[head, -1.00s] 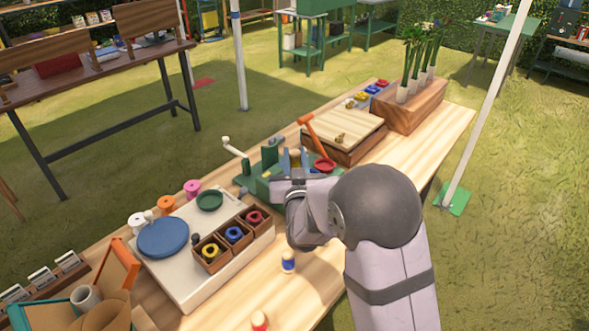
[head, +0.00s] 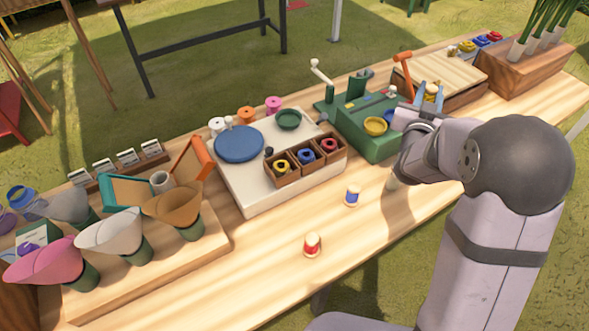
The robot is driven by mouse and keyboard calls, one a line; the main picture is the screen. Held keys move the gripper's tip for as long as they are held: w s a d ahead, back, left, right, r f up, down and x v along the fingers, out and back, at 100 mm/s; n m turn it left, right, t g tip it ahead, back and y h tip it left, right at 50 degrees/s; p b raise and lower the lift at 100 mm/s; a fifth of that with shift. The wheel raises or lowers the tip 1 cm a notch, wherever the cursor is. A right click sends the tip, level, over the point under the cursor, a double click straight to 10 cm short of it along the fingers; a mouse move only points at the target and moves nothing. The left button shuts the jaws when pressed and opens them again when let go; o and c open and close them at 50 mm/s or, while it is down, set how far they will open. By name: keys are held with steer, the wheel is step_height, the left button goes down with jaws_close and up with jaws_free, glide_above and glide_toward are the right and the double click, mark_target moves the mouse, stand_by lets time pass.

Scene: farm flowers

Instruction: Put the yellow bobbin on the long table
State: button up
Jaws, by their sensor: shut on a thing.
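My gripper (head: 430,97) shows its blue fingers just right of the green machine on the long table (head: 265,245). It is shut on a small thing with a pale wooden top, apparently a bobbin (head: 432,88). A blue bobbin (head: 352,195) and a red bobbin (head: 312,245) stand upright on the bare table front.
Flower cones fill the left end. The front strip is mostly clear.

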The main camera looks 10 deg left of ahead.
steer(key=s+d+f+m+h+b, duration=0.1)
steer(key=s+d+f, duration=0.15)
steer(key=d, duration=0.35)
steer(key=s+d+f+g+h, duration=0.1)
steer(key=s+d+f, duration=0.15)
steer(key=d, duration=0.35)
steer(key=s+d+f+m+h+b, duration=0.1)
steer(key=d+f, duration=0.2)
steer(key=d, duration=0.2)
steer(key=s+a+n+t+y, duration=0.1)
steer(key=a+n+y, duration=0.3)
steer(key=a, duration=0.5)
steer(key=shift+a+r+y, duration=0.2)
steer(key=shift+r+y, duration=0.2)
steer(key=shift+y, duration=0.7)
steer(key=shift+s, duration=0.1)
steer(key=shift+f, duration=2.95)
steer(key=shift+f, duration=0.1)
steer(key=shift+f, duration=1.95)
steer(key=shift+f, duration=0.25)
